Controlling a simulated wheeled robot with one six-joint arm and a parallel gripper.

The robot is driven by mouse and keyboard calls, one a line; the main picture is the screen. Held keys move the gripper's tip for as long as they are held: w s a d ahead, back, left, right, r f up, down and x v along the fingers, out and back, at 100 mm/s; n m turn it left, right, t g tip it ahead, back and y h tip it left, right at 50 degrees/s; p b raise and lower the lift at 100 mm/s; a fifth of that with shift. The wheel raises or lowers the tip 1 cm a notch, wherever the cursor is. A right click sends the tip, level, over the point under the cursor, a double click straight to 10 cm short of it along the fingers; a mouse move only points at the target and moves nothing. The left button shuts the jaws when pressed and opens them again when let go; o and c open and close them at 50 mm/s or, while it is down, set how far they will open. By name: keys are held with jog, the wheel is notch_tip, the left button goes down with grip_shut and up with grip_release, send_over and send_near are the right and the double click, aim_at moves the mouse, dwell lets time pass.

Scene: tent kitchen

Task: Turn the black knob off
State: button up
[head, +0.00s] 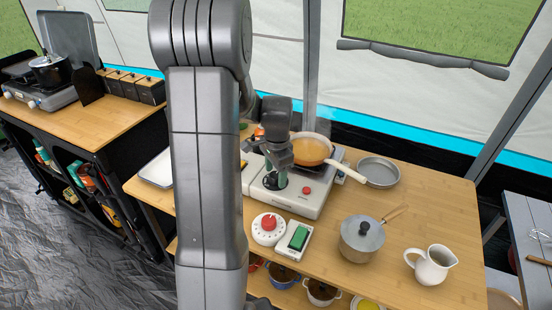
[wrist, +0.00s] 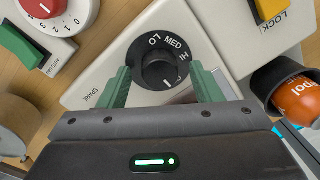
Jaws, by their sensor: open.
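The black knob (wrist: 160,72) sits on a black dial marked LO, MED and HI on the front of a white stove (wrist: 100,62). A white line on the knob points toward the bottom of the wrist view, and SPARK is printed on the panel nearby. My gripper (wrist: 160,80) is open, with one green finger on each side of the knob. Gaps show between the fingers and the knob. In the head view my gripper (head: 277,178) is low over the stove's knob area, and it partly hides the black knob (head: 269,181).
A white timer with a red dial (head: 268,228) and a green-topped switch box (head: 298,237) stand in front. A lidded saucepan (head: 361,240) and white jug (head: 431,265) stand right.

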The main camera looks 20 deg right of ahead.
aim_at(277, 177)
notch_tip(277, 177, up, 13)
jog(key=shift+s, duration=0.4)
dwell(0.4)
jog(key=f, duration=1.3)
jog(key=shift+w+f, duration=0.4)
